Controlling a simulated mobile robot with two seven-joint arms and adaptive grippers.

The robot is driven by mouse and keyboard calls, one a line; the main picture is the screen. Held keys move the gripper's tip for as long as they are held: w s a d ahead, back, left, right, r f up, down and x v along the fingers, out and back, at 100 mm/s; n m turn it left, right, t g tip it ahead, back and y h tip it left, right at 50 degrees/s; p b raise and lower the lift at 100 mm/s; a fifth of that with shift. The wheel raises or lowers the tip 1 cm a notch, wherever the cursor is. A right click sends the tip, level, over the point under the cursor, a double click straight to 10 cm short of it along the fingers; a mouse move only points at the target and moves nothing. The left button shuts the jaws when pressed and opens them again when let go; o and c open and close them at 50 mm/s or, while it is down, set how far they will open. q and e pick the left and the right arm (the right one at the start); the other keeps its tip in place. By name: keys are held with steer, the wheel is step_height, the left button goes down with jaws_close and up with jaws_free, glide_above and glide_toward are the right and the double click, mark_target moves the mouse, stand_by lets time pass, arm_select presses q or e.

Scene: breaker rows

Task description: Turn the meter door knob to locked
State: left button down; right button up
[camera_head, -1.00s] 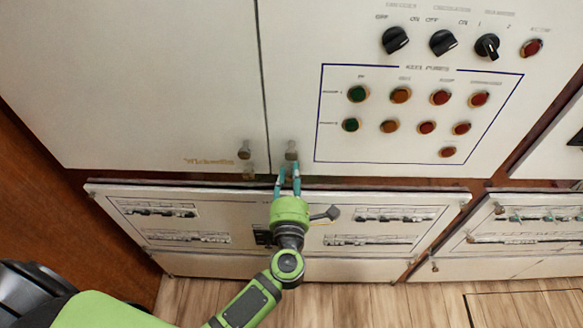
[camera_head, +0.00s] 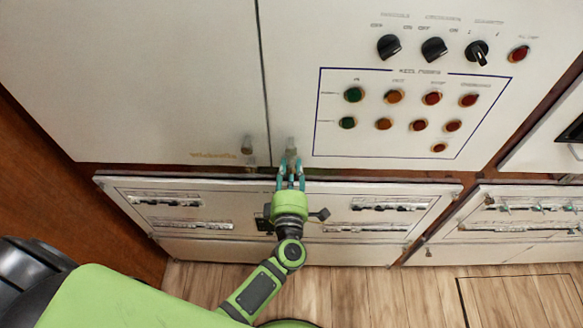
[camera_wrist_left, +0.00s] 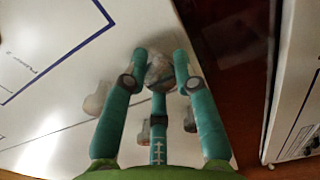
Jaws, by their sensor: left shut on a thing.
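A grey metal knob (camera_head: 291,143) sits low on the large pale cabinet door, just right of the vertical seam. My left gripper (camera_head: 290,165) reaches up to it from below. In the left wrist view the teal fingers of my left gripper (camera_wrist_left: 160,62) are closed around the knob (camera_wrist_left: 160,74), which sits between the fingertips. The fingers partly hide it, and I cannot read its turn angle. My right gripper is in neither view.
Another grey knob (camera_head: 247,144) sits left of the seam. Black rotary switches (camera_head: 389,46) and several coloured buttons (camera_head: 353,94) are at upper right. A lower breaker panel (camera_head: 180,240) lies behind my left gripper. Brown wood (camera_head: 60,190) bounds the left side.

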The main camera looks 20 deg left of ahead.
arm_select(q)
steer(key=shift+a+f, duration=0.1)
steer(key=shift+a, duration=0.05)
steer(key=c, duration=1)
jaws_free()
steer(key=shift+s, duration=0.15)
steer(key=v, duration=1.1)
steer(key=shift+s, duration=0.3)
